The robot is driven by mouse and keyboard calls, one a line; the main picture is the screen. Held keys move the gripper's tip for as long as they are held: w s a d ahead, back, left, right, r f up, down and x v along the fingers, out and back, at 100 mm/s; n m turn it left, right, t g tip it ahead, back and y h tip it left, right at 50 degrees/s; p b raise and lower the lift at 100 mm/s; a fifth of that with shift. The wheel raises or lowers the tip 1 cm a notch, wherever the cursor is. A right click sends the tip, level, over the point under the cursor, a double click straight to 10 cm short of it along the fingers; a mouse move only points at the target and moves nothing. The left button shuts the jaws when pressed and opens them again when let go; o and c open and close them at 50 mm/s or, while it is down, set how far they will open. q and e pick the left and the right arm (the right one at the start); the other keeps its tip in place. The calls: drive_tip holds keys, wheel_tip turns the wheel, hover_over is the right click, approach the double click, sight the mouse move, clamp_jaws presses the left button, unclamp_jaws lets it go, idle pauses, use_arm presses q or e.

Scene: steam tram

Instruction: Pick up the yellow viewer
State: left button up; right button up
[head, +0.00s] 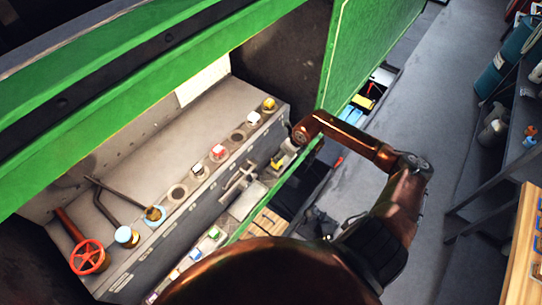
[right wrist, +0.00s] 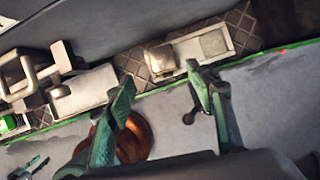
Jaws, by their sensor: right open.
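A small blocky thing with a yellowish top, which looks like the yellow viewer (right wrist: 160,59), sits on a dark diamond-patterned shelf in the right wrist view. In the head view a small yellow-topped piece, seemingly the same one (head: 277,163), shows just left of my right wrist. My right gripper (right wrist: 160,80) has its two teal fingers spread. The viewer appears just beyond and between the fingertips, with nothing held. In the head view my right gripper is small and partly hidden by my wrist. My left gripper is not in view.
A grey console (head: 215,130) carries several colour-capped pieces and a red handwheel (head: 90,257). A green panel (head: 375,45) rises behind my right arm.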

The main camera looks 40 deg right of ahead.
drive_tip(key=shift+w+p+x, duration=0.2)
drive_tip(key=shift+p+x, duration=0.6)
drive_tip(key=shift+x, duration=0.9)
drive_tip(key=shift+w+p+x, duration=0.2)
drive_tip(key=shift+p+x, duration=0.35)
drive_tip(key=shift+x, duration=0.7)
drive_tip(key=shift+w+d+f, duration=0.15)
drive_tip(key=shift+w+f, duration=0.1)
drive_tip(key=shift+f, duration=0.5)
drive_tip(key=c, duration=0.6)
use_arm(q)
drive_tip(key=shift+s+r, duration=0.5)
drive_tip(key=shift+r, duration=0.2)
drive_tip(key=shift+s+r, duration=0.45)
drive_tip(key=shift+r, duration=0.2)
use_arm(e)
clamp_jaws()
